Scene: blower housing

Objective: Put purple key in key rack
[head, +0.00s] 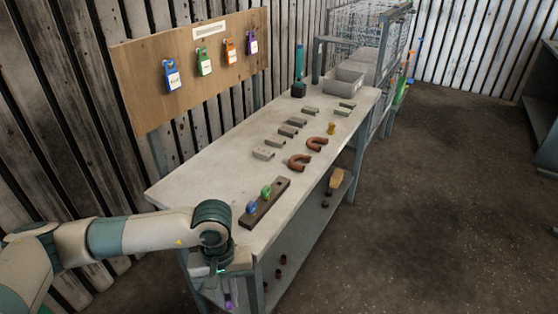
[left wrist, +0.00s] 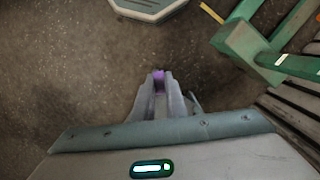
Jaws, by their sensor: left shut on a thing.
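The key rack is a dark wooden bar (head: 262,208) lying on the near end of the workbench. A blue key (head: 252,208) and a green key (head: 266,191) stand in it, and its far part looks free. My left gripper (left wrist: 159,88) is shut on the purple key (left wrist: 158,79); only a small part of the key shows between the fingertips. In the head view the purple key (head: 229,298) shows small below my left wrist, in front of the bench's near end and lower than its top. My right gripper is not in view.
A lower shelf (head: 310,225) lies beneath.

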